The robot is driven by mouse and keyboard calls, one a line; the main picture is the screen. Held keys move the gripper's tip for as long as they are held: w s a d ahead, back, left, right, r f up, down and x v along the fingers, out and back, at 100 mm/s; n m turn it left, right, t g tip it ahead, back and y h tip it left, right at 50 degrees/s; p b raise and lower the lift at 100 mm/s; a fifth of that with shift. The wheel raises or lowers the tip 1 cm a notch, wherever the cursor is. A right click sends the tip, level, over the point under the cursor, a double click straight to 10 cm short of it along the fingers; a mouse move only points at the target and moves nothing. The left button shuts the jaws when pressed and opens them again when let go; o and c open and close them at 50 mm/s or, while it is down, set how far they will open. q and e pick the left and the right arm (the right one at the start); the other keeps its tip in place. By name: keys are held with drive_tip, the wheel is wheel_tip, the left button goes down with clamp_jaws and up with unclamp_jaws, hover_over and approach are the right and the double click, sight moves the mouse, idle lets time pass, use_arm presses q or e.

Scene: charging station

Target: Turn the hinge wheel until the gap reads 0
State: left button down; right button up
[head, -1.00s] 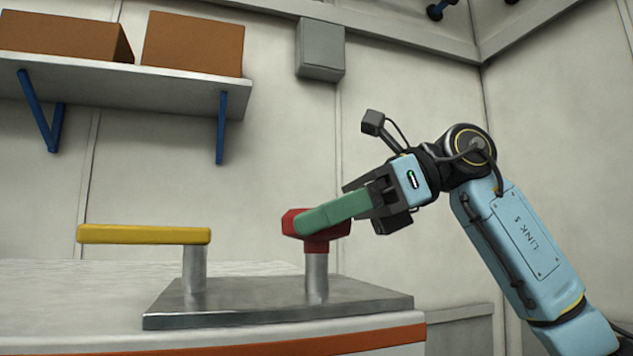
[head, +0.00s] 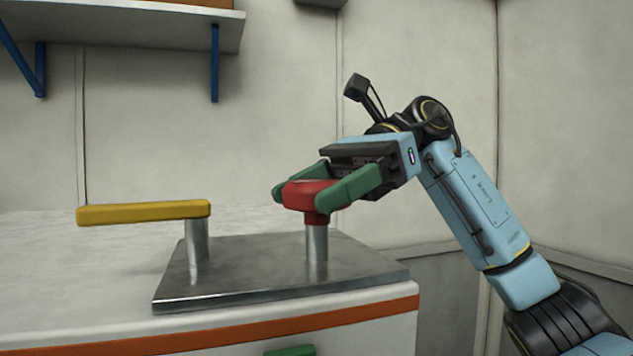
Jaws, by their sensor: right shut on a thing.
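The red knob (head: 305,194), which I take for the hinge wheel, sits on top of a short metal post (head: 317,240) at the right of a metal plate. My right gripper (head: 308,197) has its two green fingers on either side of the red knob and is shut on it. A yellow lever (head: 144,213) lies level on a second metal post (head: 197,252) to the left. No gap reading shows in this view. My left gripper is not in view.
The metal plate (head: 260,280) lies on a pale bench with an orange stripe (head: 240,336) along its front. A green piece (head: 290,351) shows at the bottom edge, mostly cut off. A wall shelf (head: 150,32) with blue brackets is at the upper left.

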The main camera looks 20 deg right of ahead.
drive_tip(key=o, duration=1)
drive_tip(key=shift+w+d+r, duration=0.2)
drive_tip(key=shift+d, duration=0.3)
drive_tip(key=p+v, duration=0.1)
drive_tip(key=v, duration=1.1)
drive_tip(key=shift+d, duration=0.15)
